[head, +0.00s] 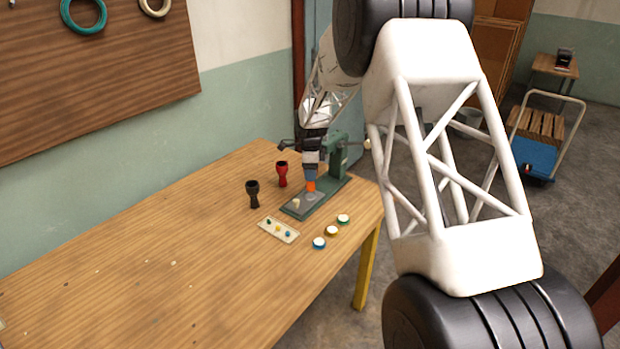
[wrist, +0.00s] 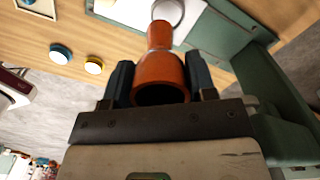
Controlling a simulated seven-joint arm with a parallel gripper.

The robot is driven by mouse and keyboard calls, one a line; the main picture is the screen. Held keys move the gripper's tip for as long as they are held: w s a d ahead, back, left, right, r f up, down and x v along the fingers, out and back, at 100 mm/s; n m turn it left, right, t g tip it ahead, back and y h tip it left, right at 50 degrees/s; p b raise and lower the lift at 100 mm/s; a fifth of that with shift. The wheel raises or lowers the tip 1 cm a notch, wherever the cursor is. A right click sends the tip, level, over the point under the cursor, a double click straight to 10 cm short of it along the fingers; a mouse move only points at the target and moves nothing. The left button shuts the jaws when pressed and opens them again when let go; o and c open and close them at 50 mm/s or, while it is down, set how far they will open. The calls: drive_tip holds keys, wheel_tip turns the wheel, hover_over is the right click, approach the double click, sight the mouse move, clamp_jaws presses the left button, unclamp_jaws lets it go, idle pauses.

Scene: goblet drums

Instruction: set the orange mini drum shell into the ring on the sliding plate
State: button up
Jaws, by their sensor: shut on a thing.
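The orange mini drum shell (head: 310,187) is held upright by my gripper (head: 310,178) above the grey sliding plate (head: 301,211) at the foot of a green press (head: 337,150). In the wrist view the orange shell (wrist: 160,66) sits between the two dark fingers of my gripper (wrist: 161,82), its wide open end toward the camera. Its narrow end points at a round grey ring (wrist: 168,8) on the plate, partly cut off by the frame's top. I cannot tell whether the narrow end touches the ring.
A black goblet shell (head: 253,193) and a red one (head: 282,173) stand left of the press. A small tray (head: 278,230) with coloured pieces and blue, yellow and green-rimmed discs (head: 331,231) lie in front. The table's left is mostly clear.

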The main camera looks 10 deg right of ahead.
drive_tip(key=shift+w, duration=0.55)
drive_tip(key=shift+f, duration=0.1)
drive_tip(key=shift+f, duration=1.65)
drive_tip(key=shift+f, duration=0.3)
drive_tip(key=o, duration=1)
drive_tip(key=shift+c, duration=0.2)
wheel_tip(320, 180, up, 13)
drive_tip(key=shift+f, duration=0.2)
